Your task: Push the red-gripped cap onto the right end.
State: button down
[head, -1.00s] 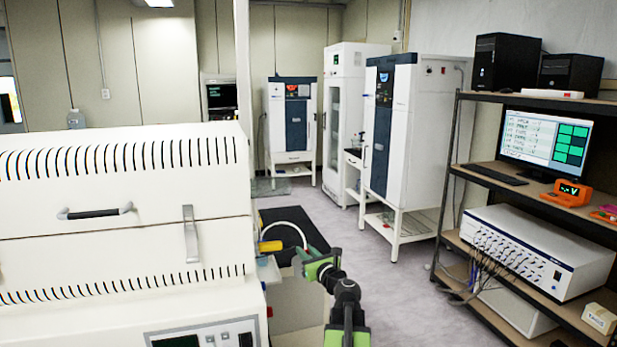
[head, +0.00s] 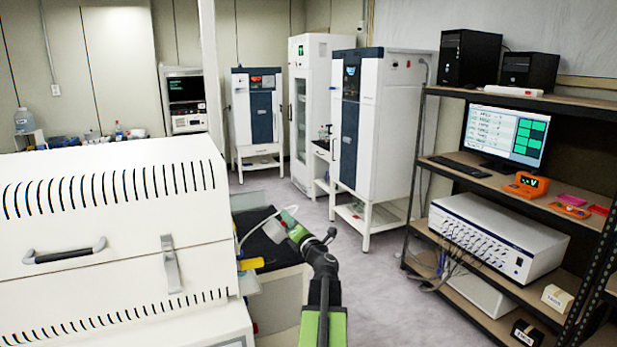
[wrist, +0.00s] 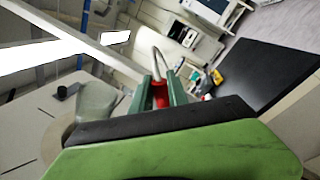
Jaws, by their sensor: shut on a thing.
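My gripper (head: 283,226) is to the right of the cream furnace (head: 110,225), beyond its right side and higher in the picture than the yellow stub (head: 250,264) there. In the wrist view its two green fingers (wrist: 160,84) are shut on a red grip (wrist: 160,95), which I take for the cap's. In the head view the hose (head: 252,228) arcs from the furnace's right side to a pale piece at my gripper. The gripped piece is apart from the yellow stub. The cap's mating face is hidden.
A dark-topped bench (head: 262,238) lies behind my gripper. White cabinets (head: 375,130) stand farther back. A shelf rack (head: 480,175) with a monitor and a white instrument is on the right. Grey floor (head: 385,290) is free between arm and rack.

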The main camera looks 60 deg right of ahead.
notch_tip(320, 180, up, 8)
jog(key=s+d+m+h+p, duration=0.1)
jog(key=m+p, duration=0.3)
jog(key=m, duration=0.5)
jog(key=shift+s+d+h+p, duration=0.3)
jog(key=shift+d+h, duration=0.2)
jog(key=shift+d, duration=0.3)
jog(key=shift+r, duration=0.1)
jog(key=shift+w+a, duration=0.2)
jog(key=shift+w+a, duration=0.65)
jog(key=shift+a, duration=0.25)
jog(key=shift+w+a, duration=0.45)
jog(key=shift+a, duration=0.15)
jog(key=shift+w+a, duration=0.4)
jog(key=shift+a, duration=0.2)
